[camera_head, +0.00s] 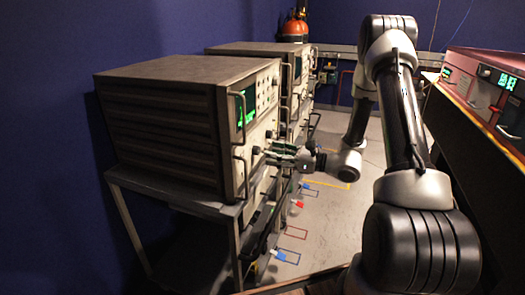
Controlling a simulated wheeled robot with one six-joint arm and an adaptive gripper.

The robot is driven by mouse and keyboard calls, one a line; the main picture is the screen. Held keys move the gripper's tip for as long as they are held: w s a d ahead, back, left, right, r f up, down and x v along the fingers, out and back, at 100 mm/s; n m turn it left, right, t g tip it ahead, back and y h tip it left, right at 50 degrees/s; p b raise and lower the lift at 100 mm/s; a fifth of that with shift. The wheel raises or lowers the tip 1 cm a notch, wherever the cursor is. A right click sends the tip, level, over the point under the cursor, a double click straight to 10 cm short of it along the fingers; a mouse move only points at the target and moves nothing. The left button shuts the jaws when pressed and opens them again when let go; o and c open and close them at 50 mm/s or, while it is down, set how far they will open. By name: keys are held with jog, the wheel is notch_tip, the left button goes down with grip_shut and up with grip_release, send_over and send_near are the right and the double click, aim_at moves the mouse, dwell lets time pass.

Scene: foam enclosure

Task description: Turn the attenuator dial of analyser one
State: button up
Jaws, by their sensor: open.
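The nearest analyser (165,120), a large grey-brown box with a green screen (246,106), stands on a metal stand at the left. Its front panel faces right and is seen at a steep angle. Small dark knobs (256,150) show low on the panel. Which one is the attenuator dial I cannot tell. My gripper (272,153) is open, its fingers pointing left at the lower part of this panel, close to the knobs. Whether the fingers touch or surround a knob cannot be made out. A second, similar analyser (262,48) stands behind.
Upright handles (239,160) stick out from the panel edges near my gripper. Red and blue items (297,203) are low beside the stand. A bench with red equipment (490,75) is at the right. An orange cylinder (293,27) stands at the back. Floor between is mostly clear, with coloured outlines.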

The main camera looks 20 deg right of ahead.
aim_at(259, 151)
jog(key=x, duration=0.5)
jog(key=shift+a, duration=0.1)
jog(key=shift+c, duration=0.3)
jog(key=c, duration=1)
